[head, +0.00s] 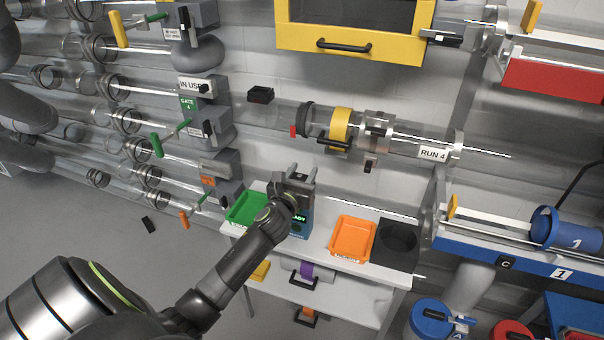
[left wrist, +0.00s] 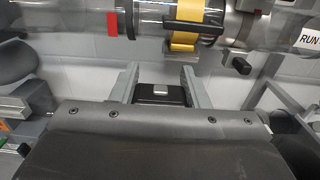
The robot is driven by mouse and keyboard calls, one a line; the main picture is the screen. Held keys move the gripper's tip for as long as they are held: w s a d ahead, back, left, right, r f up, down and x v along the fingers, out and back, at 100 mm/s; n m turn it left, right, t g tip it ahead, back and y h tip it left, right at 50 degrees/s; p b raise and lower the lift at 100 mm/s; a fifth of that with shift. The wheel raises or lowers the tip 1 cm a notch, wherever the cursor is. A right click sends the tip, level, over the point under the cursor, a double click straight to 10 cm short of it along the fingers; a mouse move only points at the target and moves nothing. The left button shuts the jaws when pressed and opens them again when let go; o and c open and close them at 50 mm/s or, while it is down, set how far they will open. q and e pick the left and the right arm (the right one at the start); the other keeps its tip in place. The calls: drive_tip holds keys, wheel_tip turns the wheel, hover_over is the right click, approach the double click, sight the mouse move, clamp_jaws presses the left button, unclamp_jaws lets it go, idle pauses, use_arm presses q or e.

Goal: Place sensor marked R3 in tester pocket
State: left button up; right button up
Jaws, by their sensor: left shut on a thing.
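My left gripper (head: 300,172) is above the small bench, over the tester (head: 302,225). It is shut on a small black sensor, which shows between the two grey fingers in the left wrist view (left wrist: 160,93) with a light square on top. I cannot read a mark on it, so I cannot tell whether it is R3. The tester is a teal box with a lit green display, partly covered by my wrist. Its pocket is hidden behind my gripper. My right gripper is not in view.
A green tray (head: 245,208) stands left of the tester. The clear RUN 4 tube (head: 408,145) runs behind and above. A dark piece (head: 149,225) lies on the floor.

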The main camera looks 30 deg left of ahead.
use_arm(q)
drive_tip(key=o, duration=1)
drive_tip(key=shift+f, duration=0.15)
drive_tip(key=shift+r, duration=0.3)
drive_tip(key=p+v, duration=0.1)
drive_tip(key=v, duration=1.1)
drive_tip(key=shift+f, duration=0.15)
